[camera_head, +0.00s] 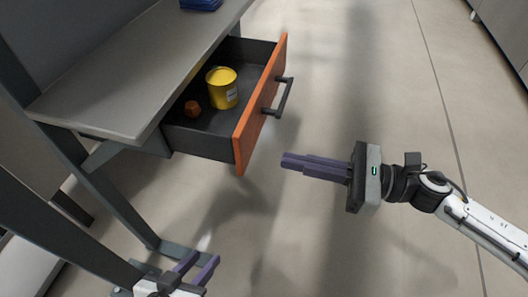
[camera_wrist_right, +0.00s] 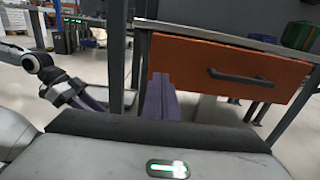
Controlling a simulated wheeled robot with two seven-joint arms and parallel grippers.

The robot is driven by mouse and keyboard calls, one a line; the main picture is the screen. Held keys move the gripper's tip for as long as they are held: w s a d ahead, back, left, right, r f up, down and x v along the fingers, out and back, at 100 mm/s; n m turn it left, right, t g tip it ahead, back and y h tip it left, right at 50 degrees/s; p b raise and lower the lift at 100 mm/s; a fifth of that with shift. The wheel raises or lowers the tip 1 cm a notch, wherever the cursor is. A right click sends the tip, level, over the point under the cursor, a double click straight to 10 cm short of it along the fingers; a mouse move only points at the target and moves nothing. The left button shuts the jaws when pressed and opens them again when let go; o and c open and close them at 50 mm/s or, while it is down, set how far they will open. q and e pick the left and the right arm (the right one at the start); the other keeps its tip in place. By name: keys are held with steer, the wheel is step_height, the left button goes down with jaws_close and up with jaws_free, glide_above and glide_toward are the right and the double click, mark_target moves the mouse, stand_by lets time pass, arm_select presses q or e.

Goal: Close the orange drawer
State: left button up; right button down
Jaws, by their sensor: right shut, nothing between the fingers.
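The orange drawer (camera_head: 259,112) hangs open under a grey workbench. Its orange front with a dark bar handle (camera_head: 278,97) faces right in the head view. The drawer front also shows in the right wrist view (camera_wrist_right: 190,62). Inside the drawer are a yellow can (camera_head: 222,88) and a small orange piece (camera_head: 193,108). My right gripper (camera_head: 283,161) is shut and empty, its purple fingers pointing left, a little to the right of the drawer front's near end and apart from it in the head view. My left gripper (camera_head: 198,268) is at the bottom, fingers spread apart and empty.
The grey bench top (camera_head: 120,80) is above the drawer, with a blue object (camera_head: 201,4) at its far end. Bench legs (camera_head: 110,195) stand at the left near my left gripper.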

mark_target(246, 151)
steer(key=x, duration=0.5)
steer(key=shift+w+a, duration=0.1)
steer(key=shift+a, duration=0.3)
steer(key=shift+w+a, duration=0.15)
steer(key=shift+a, duration=0.3)
arm_select(q)
steer(key=shift+w+r, duration=0.1)
steer(key=shift+w, duration=0.15)
steer(key=shift+a, duration=0.1)
